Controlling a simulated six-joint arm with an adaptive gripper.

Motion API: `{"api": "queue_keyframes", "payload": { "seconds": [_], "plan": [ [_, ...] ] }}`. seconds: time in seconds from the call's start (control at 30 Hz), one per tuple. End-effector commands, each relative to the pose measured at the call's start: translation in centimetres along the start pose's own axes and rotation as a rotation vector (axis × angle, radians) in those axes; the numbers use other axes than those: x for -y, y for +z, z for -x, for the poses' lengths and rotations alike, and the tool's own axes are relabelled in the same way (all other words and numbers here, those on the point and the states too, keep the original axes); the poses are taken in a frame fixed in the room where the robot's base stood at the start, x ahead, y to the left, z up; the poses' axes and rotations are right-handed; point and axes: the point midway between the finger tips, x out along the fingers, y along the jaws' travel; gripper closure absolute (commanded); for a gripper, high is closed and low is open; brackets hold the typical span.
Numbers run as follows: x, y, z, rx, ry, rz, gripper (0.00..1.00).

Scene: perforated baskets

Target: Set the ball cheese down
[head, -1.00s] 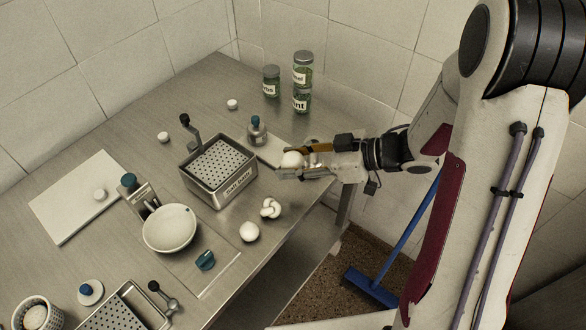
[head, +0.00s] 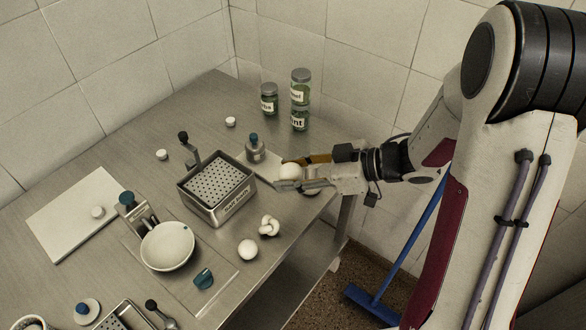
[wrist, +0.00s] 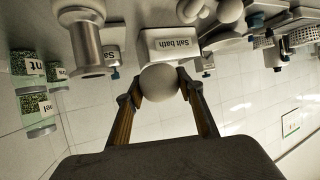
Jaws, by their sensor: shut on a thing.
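The ball cheese (head: 291,172) is a smooth white ball between the fingertips of my gripper (head: 283,174), near the table's right edge. In the wrist view the ball cheese (wrist: 159,82) sits between the two fingertips (wrist: 158,84), which press on its sides. My gripper is shut on it, to the right of the metal box with a perforated top (head: 217,188). I cannot tell how high it is above the table. Another white ball (head: 248,249) and a knotted white cheese (head: 269,226) lie on the table in front of the box.
Green-filled jars (head: 300,88) stand at the back. A white bowl (head: 167,247), a white board (head: 70,215) and a teal piece (head: 203,279) are to the left. A metal vessel with a teal knob (head: 255,149) stands beside the box. The back left of the table is mostly clear.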

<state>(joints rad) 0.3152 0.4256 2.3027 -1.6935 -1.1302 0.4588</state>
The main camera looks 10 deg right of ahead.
Motion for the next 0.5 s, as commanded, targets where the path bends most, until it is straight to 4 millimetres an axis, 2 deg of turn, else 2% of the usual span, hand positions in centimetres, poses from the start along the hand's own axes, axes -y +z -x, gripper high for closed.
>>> {"api": "queue_keyframes", "payload": {
  "seconds": [0.23,0.5],
  "plan": [
    [-0.1,-0.9,0.4,-0.001,0.001,0.002,0.85],
    [0.0,-3.0,1.5,-0.001,0.001,0.002,0.85]
  ]
}}
